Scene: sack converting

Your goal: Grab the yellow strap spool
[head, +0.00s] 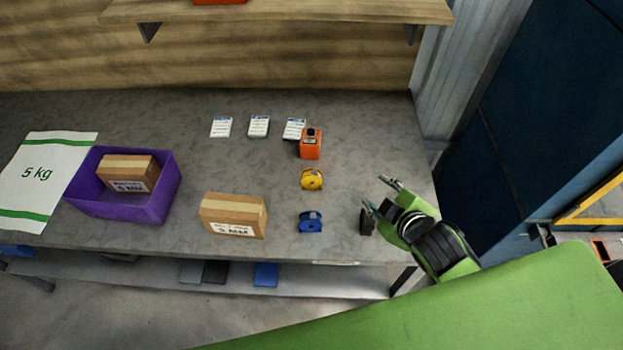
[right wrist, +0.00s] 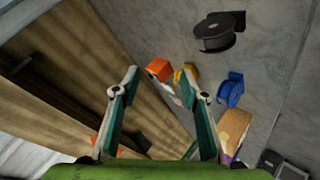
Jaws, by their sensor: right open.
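The yellow strap spool (head: 311,179) sits on the grey workbench (head: 345,120), between an orange device and a blue spool. In the right wrist view the yellow spool (right wrist: 179,76) is partly hidden by one fingertip. My right gripper (head: 372,191) is open and empty, to the right of the yellow spool and apart from it. Its two spread fingers also show in the right wrist view (right wrist: 159,72). My left gripper is not in view.
A blue spool (head: 311,222) and a black spool (head: 367,222) stand near the bench's front edge. An orange device (head: 311,144) is behind the yellow spool. A cardboard box (head: 233,214) and purple bin (head: 120,208) lie left. Bench between gripper and yellow spool is clear.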

